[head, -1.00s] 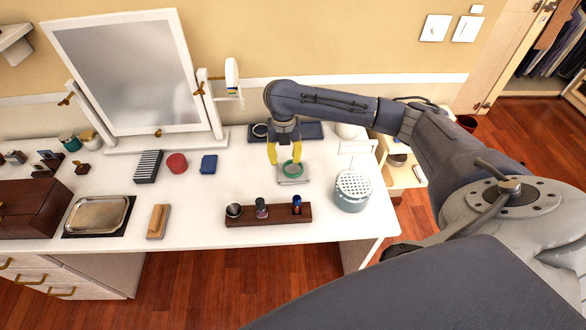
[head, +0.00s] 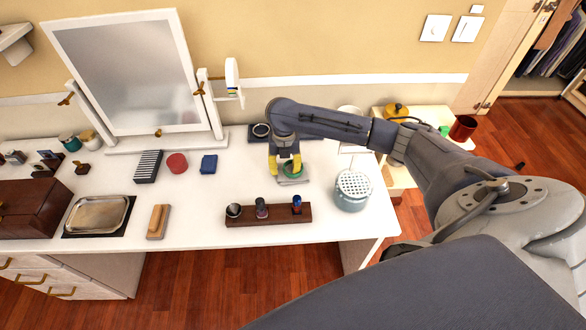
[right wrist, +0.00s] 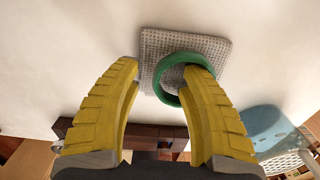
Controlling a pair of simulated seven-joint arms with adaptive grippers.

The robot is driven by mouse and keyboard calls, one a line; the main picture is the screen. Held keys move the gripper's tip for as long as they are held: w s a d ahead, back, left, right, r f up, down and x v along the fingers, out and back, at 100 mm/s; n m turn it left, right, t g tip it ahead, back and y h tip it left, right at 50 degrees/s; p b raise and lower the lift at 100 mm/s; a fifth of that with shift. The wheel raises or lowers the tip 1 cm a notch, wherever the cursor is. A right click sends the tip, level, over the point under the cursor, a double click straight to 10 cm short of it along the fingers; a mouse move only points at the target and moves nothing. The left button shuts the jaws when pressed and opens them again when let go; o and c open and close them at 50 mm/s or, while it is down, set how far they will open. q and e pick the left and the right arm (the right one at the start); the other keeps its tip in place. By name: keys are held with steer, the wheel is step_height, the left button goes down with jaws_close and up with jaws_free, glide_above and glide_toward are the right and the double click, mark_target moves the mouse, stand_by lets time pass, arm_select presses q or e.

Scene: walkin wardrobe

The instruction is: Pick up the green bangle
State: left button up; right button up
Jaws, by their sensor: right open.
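The green bangle (head: 293,172) lies on a small grey textured pad (head: 288,182) on the white dressing table. My right gripper (head: 285,170) points down over it with its yellow fingers apart and nothing held. In the right wrist view, the bangle (right wrist: 161,84) is a ring lying on the pad (right wrist: 151,46). One fingertip of the right gripper (right wrist: 162,66) overlaps the ring's opening and hides part of its rim; the other is outside it, beyond the pad's edge. I cannot tell whether either finger touches the bangle. My left gripper is not in view.
A dark wooden holder (head: 245,217) with small bottles stands in front of the pad. A blue-grey pot with a perforated lid (head: 352,188) stands to the right. A dark tray (head: 259,136) lies behind my gripper.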

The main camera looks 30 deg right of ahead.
jaws_close()
steer(key=shift+r, duration=0.1)
stand_by(0.3)
